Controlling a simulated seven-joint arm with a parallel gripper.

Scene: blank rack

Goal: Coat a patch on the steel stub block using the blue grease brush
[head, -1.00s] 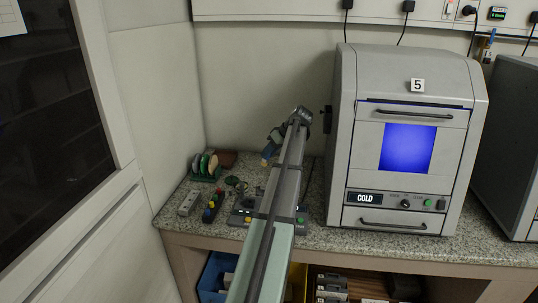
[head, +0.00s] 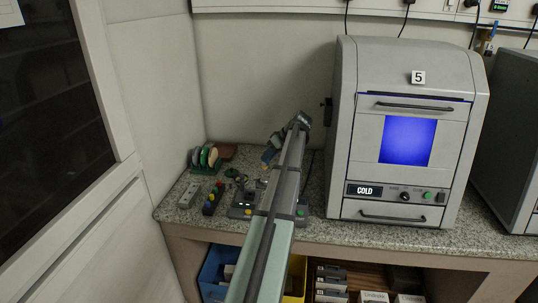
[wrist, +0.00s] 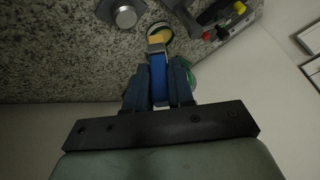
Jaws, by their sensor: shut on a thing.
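My gripper (wrist: 158,88) is shut on the blue grease brush (wrist: 158,75), which lies between its dark blue fingers. The brush's yellowish bristle end points away from the gripper, over or in front of a small round green-rimmed dish (wrist: 168,33); I cannot tell if they touch. A grey block with a round steel stub, likely the steel stub block (wrist: 125,14), sits on the bench at the top of the wrist view, left of the brush tip. In the head view, the brush (head: 268,155) shows beside my gripper above the bench; the arm hides part of the bench.
The large grey oven (head: 345,140), labelled COLD, stands close to the right of the arm.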

